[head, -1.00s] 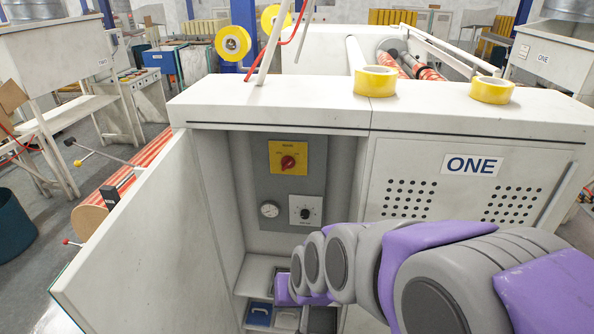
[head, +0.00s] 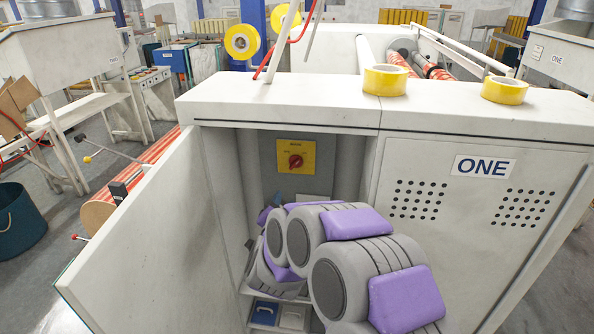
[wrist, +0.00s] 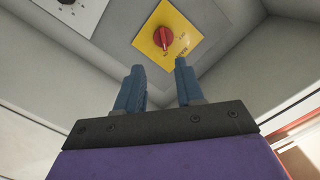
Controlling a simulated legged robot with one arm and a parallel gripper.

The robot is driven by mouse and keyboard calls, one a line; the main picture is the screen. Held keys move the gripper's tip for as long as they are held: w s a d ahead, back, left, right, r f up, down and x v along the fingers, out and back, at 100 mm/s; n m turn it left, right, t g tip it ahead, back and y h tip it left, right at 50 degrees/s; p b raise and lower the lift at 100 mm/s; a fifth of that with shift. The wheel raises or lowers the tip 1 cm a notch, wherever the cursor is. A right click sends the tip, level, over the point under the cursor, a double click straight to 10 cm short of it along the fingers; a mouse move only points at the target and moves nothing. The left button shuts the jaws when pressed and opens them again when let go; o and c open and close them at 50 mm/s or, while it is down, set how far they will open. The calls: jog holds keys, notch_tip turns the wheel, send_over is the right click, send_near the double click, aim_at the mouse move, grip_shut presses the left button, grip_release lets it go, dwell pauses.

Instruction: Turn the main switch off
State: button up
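The main switch is a red rotary knob (head: 295,161) on a yellow plate (head: 310,151), fixed to the grey panel inside the open cabinet. In the wrist view the red knob (wrist: 163,37) and yellow plate (wrist: 187,26) lie beyond my fingertips. My gripper (wrist: 157,72) is open and empty, its two blue fingers apart and pointing toward the plate, not touching the knob. In the head view my arm reaches into the cabinet and covers its lower part, including most of the gauge and dial area.
The cabinet door (head: 150,235) stands open at the left. The right door labelled ONE (head: 470,210) is closed. Yellow tape rolls (head: 385,81) sit on the cabinet top (head: 290,105). A white dial plate (wrist: 75,12) shows at the wrist view's upper left. Cabinet walls close in around the arm.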

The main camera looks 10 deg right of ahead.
jog(key=a+h, duration=0.1)
send_near(294, 167)
jog(key=shift+m+t, duration=0.3)
jog(key=x, duration=0.2)
jog(key=b+x, duration=0.1)
jog(key=x, duration=0.2)
jog(key=b+x, duration=0.1)
jog(key=x, duration=0.2)
jog(key=shift+w+d+f, duration=0.1)
jog(key=shift+d+f, duration=0.15)
jog(key=shift+d, duration=0.2)
jog(key=shift+w+a, duration=0.15)
jog(key=shift+a, duration=0.75)
jog(key=shift+c, duration=0.4)
jog(key=shift+d, duration=0.65)
jog(key=c, duration=0.5)
jog(key=shift+c, duration=0.5)
jog(key=shift+a, duration=0.15)
grip_shut()
